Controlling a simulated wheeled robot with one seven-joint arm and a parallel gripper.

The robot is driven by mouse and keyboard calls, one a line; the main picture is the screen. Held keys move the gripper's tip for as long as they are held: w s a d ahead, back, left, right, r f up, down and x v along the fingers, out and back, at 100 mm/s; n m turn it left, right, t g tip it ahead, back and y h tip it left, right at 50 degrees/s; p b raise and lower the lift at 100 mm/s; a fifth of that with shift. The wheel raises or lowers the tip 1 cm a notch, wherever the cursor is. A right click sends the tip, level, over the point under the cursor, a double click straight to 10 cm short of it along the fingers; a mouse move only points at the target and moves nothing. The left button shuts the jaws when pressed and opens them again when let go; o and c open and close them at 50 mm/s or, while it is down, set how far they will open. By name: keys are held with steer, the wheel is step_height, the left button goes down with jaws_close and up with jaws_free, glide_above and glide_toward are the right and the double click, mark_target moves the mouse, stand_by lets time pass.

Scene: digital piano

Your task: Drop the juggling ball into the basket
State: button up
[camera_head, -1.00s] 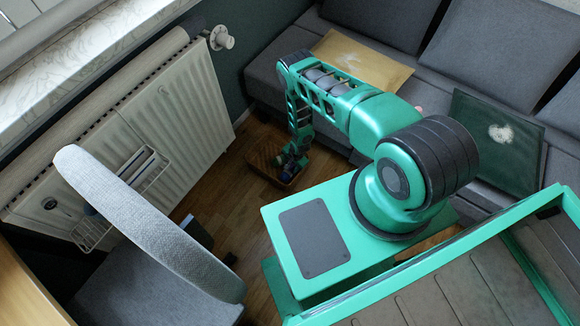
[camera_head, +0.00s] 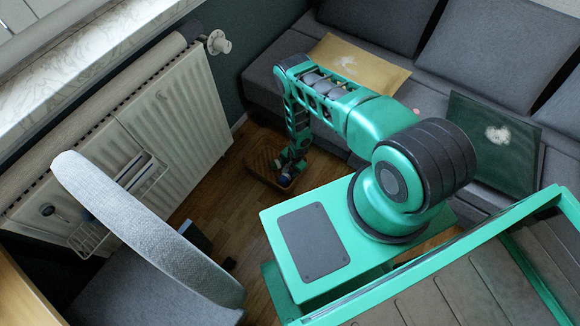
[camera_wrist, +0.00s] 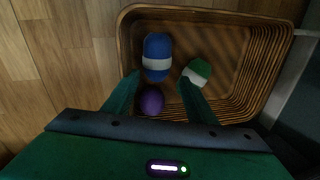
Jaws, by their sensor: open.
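The brown woven basket (camera_head: 262,152) stands on the floor by the sofa, and it fills much of the wrist view (camera_wrist: 220,14). My gripper (camera_wrist: 159,78) is open over the basket's near-left part. A purple ball (camera_wrist: 151,103) lies between the fingers, apparently clear of both. A blue object with a white band (camera_wrist: 157,48) is just beyond the fingertips. A green and white ball (camera_wrist: 197,71) sits to the right, partly behind the right finger. All three appear within the basket's rim; which is the juggling ball I cannot tell. In the head view my gripper (camera_head: 288,177) hides part of the basket.
A grey sofa (camera_head: 262,85) with cushions and a yellow envelope-like item (camera_head: 360,66) borders the basket. A radiator (camera_head: 180,110) and a grey chair (camera_head: 150,230) stand to the left. Wooden floor (camera_head: 225,195) is free beside the basket.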

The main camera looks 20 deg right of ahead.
step_height(320, 180, up, 12)
steer(key=s+d, duration=0.1)
steer(key=s, duration=0.1)
steer(key=shift+f, duration=0.1)
